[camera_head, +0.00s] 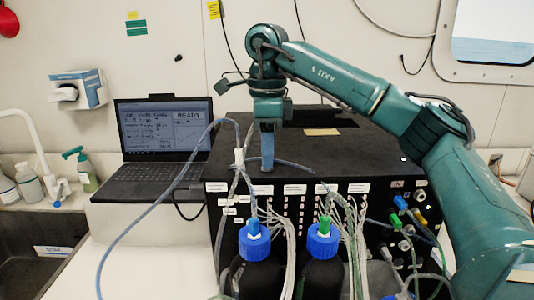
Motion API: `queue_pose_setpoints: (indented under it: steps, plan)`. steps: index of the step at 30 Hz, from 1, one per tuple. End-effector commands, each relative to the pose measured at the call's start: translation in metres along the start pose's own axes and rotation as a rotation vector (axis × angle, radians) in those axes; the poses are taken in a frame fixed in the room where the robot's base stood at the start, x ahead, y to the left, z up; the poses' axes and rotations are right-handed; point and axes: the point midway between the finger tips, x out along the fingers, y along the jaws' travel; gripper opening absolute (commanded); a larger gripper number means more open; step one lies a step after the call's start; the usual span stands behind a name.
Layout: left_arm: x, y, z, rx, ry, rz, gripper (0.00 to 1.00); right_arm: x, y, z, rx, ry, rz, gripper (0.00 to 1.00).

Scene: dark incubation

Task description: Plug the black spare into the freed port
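My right arm comes in from the right, and its gripper (267,165) points down over the top of the black instrument box (330,158). Its fingers show as one narrow blue-grey shape, so I cannot tell if they are apart or closed on anything. A blue-grey cable (295,163) curves across the box top by the fingertips. The connector panel at the front right has a round metal port (421,196), a blue plug (400,202) and a green plug (394,222). I cannot pick out the black spare or tell which port is free. My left gripper is out of view.
Two dark bottles with blue caps (256,242) (323,242) and bundles of pale tubing stand before the box. A laptop (165,140) reading READY is at the left, beside a sink (40,270). A loose blue cable (135,215) loops over the counter.

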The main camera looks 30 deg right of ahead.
Motion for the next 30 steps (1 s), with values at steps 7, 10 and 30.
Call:
queue_pose_setpoints:
  steps: [7, 10, 30]
  plan:
    - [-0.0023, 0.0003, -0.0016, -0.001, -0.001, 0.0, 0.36, -0.0001, -0.0002, -0.0001, 0.001, 0.0, -0.001, 0.35]
    - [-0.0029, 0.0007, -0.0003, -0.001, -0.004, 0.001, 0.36, -0.0001, -0.0002, -0.0001, 0.001, 0.0, -0.001, 0.35]
    - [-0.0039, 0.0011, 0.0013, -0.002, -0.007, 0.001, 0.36, -0.0001, -0.0002, -0.0001, 0.001, 0.0, 0.0, 0.0]
